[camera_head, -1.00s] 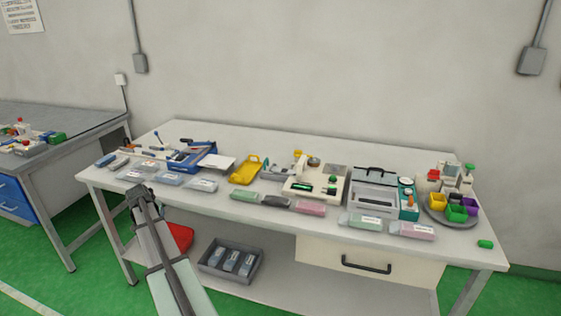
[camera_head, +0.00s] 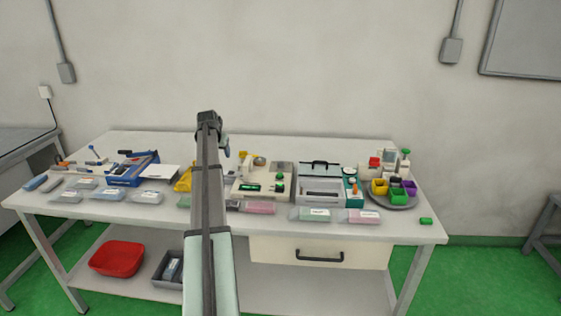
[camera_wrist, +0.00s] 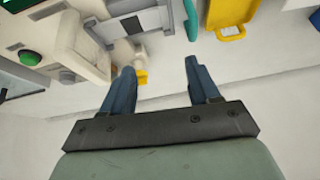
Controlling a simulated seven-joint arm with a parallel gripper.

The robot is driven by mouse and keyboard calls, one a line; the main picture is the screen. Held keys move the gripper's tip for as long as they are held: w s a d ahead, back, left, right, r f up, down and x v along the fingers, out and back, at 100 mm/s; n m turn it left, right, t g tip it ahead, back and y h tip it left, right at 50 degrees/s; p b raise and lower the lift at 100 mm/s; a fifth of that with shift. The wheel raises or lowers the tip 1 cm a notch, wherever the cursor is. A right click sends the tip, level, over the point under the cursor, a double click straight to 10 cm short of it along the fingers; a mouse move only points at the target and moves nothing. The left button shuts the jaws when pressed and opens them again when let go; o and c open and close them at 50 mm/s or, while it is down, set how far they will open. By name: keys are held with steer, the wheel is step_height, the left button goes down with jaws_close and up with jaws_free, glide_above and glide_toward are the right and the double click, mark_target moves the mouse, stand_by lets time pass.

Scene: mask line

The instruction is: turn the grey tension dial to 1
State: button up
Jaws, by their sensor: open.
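A cream machine (camera_head: 262,186) with a green display and green buttons stands mid-table in the head view. A small round grey piece (camera_head: 260,161) sits at its back; I cannot tell if this is the tension dial, and no numbers are readable. In the wrist view, part of a cream machine with a green button (camera_wrist: 29,57) shows at the upper left, beside a grey-and-white device (camera_wrist: 135,24). My gripper (camera_wrist: 160,66) is open and empty, its two blue-grey fingers apart above the table. In the head view my arm hides part of the table left of the machine.
A yellow tray (camera_wrist: 233,18) lies near the gripper. A grey case (camera_head: 321,184) and a round plate of coloured cups (camera_head: 392,206) stand to the right. Several labelled packets line the front. A blue device (camera_head: 133,168) stands left. The table's back strip is clear.

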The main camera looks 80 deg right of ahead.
steer(key=y, duration=0.1)
glide_toward(281, 162)
steer(key=shift+m+g, duration=0.3)
steer(key=shift+g, duration=0.1)
steer(key=x, duration=0.8)
steer(key=shift+w, duration=0.35)
steer(key=shift+c, duration=0.2)
steer(key=c, duration=1)
steer(key=n+t, duration=0.1)
steer(key=n, duration=0.3)
steer(key=shift+s+t+y, duration=0.25)
steer(key=shift+t+y, duration=0.05)
steer(key=shift+t, duration=0.1)
steer(key=n+t, duration=0.1)
steer(key=n, duration=0.2)
steer(key=n+y, duration=0.1)
steer(key=n, duration=0.1)
steer(key=shift+s+d+n+t, duration=0.1)
steer(key=shift+d+n+t, duration=0.05)
steer(key=shift+n+t, duration=0.25)
